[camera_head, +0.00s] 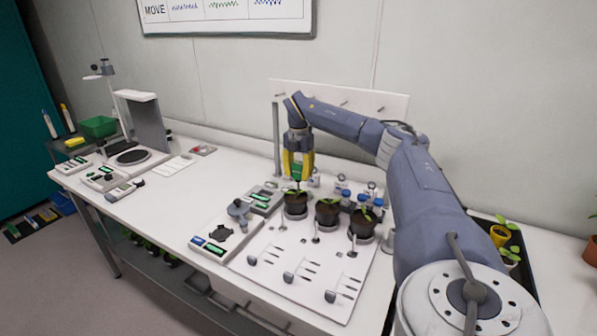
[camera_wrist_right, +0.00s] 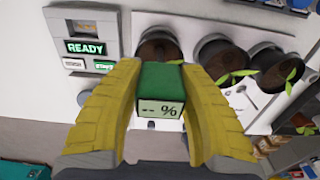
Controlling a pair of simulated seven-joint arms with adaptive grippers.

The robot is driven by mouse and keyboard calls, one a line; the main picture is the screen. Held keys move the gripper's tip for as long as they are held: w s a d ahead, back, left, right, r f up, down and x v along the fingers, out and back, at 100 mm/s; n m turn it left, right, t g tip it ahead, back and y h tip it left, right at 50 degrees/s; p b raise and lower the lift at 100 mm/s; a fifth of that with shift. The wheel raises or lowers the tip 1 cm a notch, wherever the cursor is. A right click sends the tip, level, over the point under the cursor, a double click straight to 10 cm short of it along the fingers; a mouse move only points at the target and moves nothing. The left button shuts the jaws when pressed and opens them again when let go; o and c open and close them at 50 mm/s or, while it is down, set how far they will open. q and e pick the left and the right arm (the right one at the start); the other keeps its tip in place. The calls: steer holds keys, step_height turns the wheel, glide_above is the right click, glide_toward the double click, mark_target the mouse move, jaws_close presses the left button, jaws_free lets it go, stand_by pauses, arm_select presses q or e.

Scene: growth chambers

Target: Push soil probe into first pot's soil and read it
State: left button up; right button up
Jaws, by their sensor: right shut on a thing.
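My right gripper (camera_head: 299,172) is shut on the soil probe (camera_head: 297,170), whose green body sits between the yellow fingers. In the right wrist view, the gripper (camera_wrist_right: 162,100) holds the probe (camera_wrist_right: 161,78), and its display reads "-- %". The first pot (camera_head: 296,205), dark soil with a small green seedling, stands directly below the gripper in the head view. It also shows behind the probe in the right wrist view (camera_wrist_right: 155,46). Whether the probe's tip touches the soil is hidden. My left gripper is not in view.
Two more potted seedlings, the middle pot (camera_head: 327,212) and the far pot (camera_head: 362,222), stand to the right on the white board (camera_head: 300,262). A device with a "READY" screen (camera_wrist_right: 86,47) is beside the first pot. Blue-capped bottles (camera_head: 345,196) stand behind the pots.

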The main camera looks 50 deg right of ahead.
steer(key=shift+f, duration=1.35)
stand_by(0.3)
steer(key=o, duration=1.2)
